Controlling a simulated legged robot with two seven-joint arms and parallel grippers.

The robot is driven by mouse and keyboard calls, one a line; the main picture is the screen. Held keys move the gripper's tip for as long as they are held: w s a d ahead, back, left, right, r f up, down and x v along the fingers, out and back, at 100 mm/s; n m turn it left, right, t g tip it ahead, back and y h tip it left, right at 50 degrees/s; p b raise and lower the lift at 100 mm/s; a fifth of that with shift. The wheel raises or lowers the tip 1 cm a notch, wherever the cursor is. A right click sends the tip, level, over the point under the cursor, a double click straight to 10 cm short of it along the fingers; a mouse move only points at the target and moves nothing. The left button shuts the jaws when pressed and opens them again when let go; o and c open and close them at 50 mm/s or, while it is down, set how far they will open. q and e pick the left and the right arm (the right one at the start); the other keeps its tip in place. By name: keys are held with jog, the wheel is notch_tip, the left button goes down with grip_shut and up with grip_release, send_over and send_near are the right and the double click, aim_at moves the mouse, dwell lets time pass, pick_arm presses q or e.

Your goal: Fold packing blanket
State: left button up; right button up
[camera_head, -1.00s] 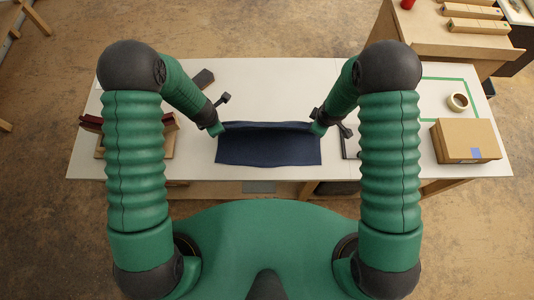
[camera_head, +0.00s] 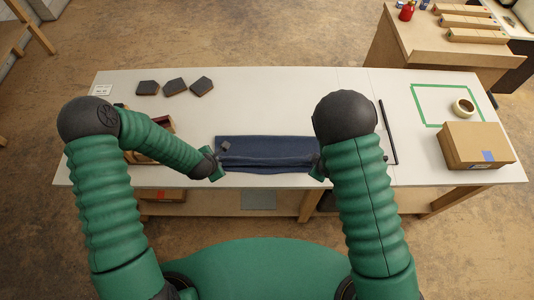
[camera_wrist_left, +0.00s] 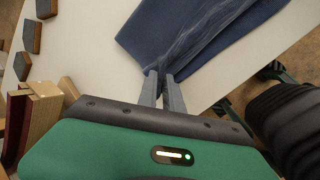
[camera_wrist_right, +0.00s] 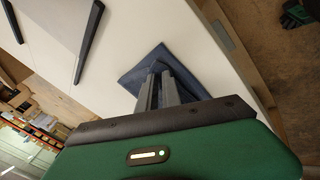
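The dark blue packing blanket (camera_head: 265,148) lies on the white table in front of me, as a wide strip with a raised, creased layer along its near side. My left gripper (camera_head: 217,174) is at its near left corner. In the left wrist view the fingers (camera_wrist_left: 161,76) are close together on a bunched corner of the blanket (camera_wrist_left: 195,38). My right gripper (camera_head: 318,172) is at the near right corner, partly hidden by my arm. In the right wrist view its fingers (camera_wrist_right: 157,74) are close together on the blanket's edge (camera_wrist_right: 136,77).
Several dark blocks (camera_head: 175,86) lie at the table's back left. A wooden box (camera_head: 160,124) stands behind my left arm. A black bar (camera_head: 388,132), a tape roll (camera_head: 463,106) and a cardboard box (camera_head: 476,146) are on the right. The table (camera_head: 290,100) behind the blanket is clear.

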pick_arm(q)
jog(key=o, duration=0.5)
jog(key=shift+s, duration=0.15)
jog(key=shift+c, duration=0.2)
pick_arm(e)
jog(key=o, duration=0.5)
jog(key=shift+s, duration=0.15)
jog(key=shift+c, duration=0.2)
pick_arm(q)
jog(key=shift+o, duration=0.8)
pick_arm(e)
jog(key=shift+o, duration=0.9)
